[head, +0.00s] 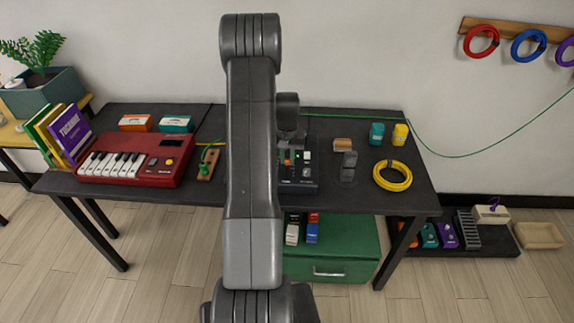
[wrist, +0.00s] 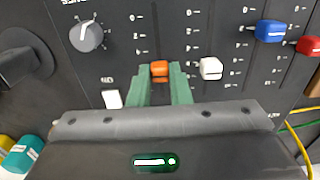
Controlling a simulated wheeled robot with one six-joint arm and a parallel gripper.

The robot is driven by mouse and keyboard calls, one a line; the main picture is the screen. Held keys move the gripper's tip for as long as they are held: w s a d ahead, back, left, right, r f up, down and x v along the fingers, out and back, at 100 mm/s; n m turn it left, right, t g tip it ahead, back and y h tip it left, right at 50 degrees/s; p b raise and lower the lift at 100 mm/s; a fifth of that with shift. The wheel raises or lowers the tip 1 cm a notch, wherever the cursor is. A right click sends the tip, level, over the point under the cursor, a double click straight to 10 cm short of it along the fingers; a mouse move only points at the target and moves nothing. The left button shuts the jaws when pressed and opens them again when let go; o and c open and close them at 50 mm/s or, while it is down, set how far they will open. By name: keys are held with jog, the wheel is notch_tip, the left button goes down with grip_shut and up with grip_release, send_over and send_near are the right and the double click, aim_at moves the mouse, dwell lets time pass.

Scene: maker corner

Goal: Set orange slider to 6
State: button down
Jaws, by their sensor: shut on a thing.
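The orange slider cap (wrist: 159,69) stands on a dark control panel (wrist: 130,20) in the wrist view. My gripper (wrist: 161,77) has its two green fingers close on either side of the cap, shut on it. Scale marks run along the slots, but their numbers are too small to read, so I cannot tell the slider's value. In the head view the panel (head: 300,187) is on the table, partly hidden behind my arm.
A white slider cap (wrist: 211,69) is close to the right of the orange one. Blue (wrist: 270,31) and red (wrist: 308,46) caps are farther right. A grey knob (wrist: 87,36) and a white button (wrist: 112,99) are to the left. A yellow cable coil (head: 392,176) lies right of the panel.

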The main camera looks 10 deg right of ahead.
aim_at(288, 160)
jog(key=shift+w, duration=0.15)
jog(key=shift+s, duration=0.2)
jog(key=c, duration=1.3)
grip_release()
notch_tip(288, 160, up, 14)
jog(key=shift+f+b, duration=0.1)
jog(key=shift+b, duration=0.55)
